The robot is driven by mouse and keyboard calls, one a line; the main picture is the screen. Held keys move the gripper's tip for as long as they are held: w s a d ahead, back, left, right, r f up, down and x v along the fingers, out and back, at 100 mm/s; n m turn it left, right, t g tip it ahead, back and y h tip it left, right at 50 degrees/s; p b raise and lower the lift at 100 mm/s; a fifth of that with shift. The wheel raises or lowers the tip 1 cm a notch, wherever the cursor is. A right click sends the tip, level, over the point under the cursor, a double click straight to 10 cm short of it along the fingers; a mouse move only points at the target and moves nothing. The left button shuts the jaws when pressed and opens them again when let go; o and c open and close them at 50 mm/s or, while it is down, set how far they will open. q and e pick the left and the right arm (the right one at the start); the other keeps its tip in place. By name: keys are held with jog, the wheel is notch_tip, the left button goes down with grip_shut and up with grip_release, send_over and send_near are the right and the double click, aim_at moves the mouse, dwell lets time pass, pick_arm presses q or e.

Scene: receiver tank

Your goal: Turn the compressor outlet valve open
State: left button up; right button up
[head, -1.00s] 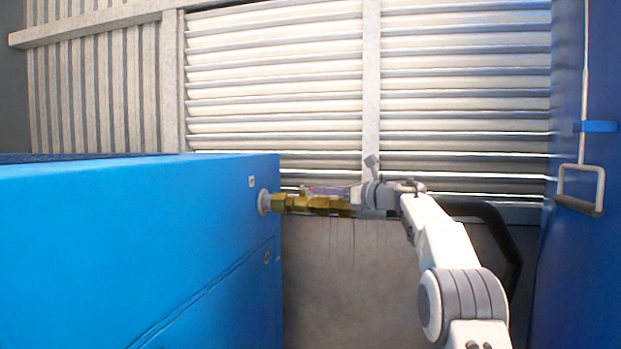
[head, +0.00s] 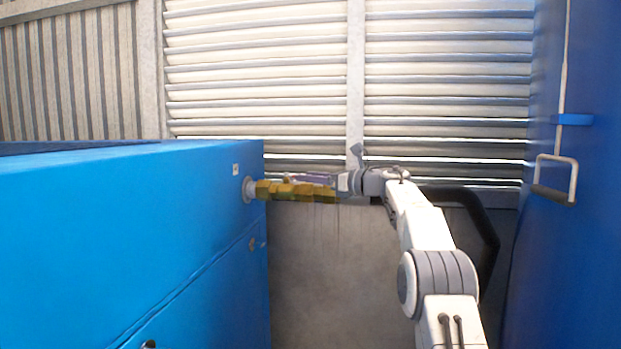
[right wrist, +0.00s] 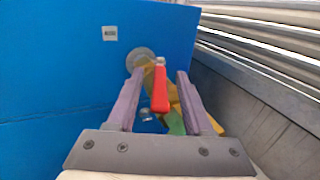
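The compressor outlet valve is a brass fitting (head: 297,191) that sticks out to the right from the blue compressor housing (head: 200,215). It also shows in the right wrist view as a yellowish body (right wrist: 149,76) with a red lever handle (right wrist: 160,90). My right gripper (head: 288,179) is at the valve, its purple fingers pointing toward the housing. In the right wrist view the gripper (right wrist: 161,77) is open, with the red handle between its fingers and gaps on both sides. In the head view the handle is hidden or too small to see. My left gripper is not in view.
A louvred wall (head: 255,85) stands behind the valve. A tall blue surface with a metal handle (head: 556,180) closes off the right side. A dark curved pipe (head: 485,225) runs behind my right arm. Free room lies below the valve, before the grey lower wall (head: 320,280).

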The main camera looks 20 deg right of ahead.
jog(key=shift+s+d+f+b, duration=0.1)
jog(key=shift+s+d+b, duration=0.1)
jog(key=shift+b, duration=0.1)
jog(key=b+v, duration=0.5)
jog(key=v, duration=0.5)
jog(key=shift+w, duration=0.1)
